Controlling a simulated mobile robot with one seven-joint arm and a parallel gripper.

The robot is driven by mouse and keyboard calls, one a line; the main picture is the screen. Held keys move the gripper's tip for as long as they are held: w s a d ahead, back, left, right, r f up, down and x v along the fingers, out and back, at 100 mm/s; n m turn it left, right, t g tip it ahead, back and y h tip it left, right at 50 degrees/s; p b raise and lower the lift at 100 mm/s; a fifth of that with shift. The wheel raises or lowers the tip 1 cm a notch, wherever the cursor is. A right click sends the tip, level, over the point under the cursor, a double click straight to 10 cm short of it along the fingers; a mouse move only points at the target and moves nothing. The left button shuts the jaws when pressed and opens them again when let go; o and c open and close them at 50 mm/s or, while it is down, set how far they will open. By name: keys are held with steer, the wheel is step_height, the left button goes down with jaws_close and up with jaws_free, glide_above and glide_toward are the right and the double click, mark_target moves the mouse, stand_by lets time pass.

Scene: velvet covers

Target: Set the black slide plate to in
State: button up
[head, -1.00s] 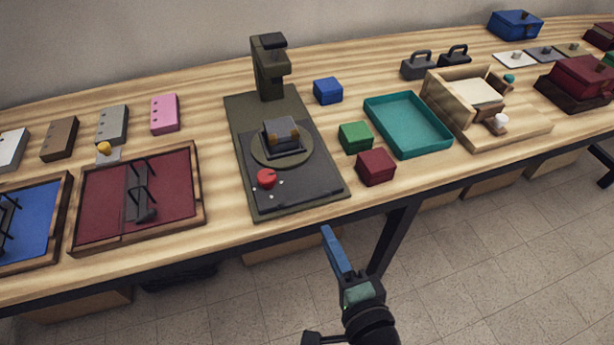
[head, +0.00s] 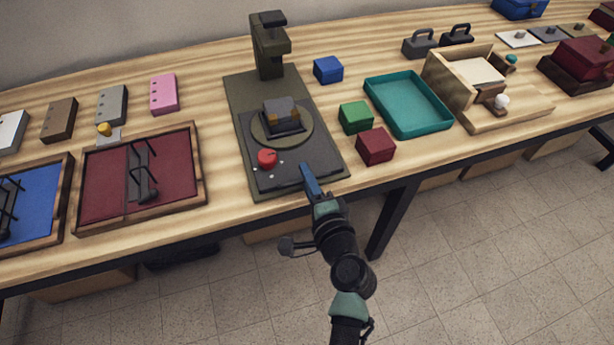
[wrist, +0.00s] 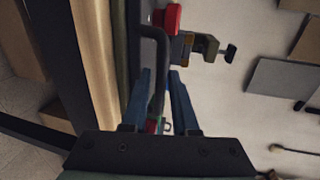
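The black slide plate (head: 278,178) lies on the olive base of a press-like machine (head: 268,50). It carries a red knob (head: 267,158) and a round turntable with a grey block (head: 280,112). My gripper (head: 309,176) is at the plate's front right edge, seen from above. In the wrist view the two blue fingers (wrist: 160,88) are apart. A dark curved bar (wrist: 155,70) runs between them, nearer the left finger. I cannot tell whether they touch it. The red knob also shows at the top of the wrist view (wrist: 172,17).
Green (head: 356,117), dark red (head: 376,146) and blue (head: 328,69) boxes stand right of the machine, with a teal tray (head: 449,126) beyond. A dark red framed panel (head: 175,175) lies to the left. The table's front edge is just below my gripper.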

jaws_close()
stand_by(1.5)
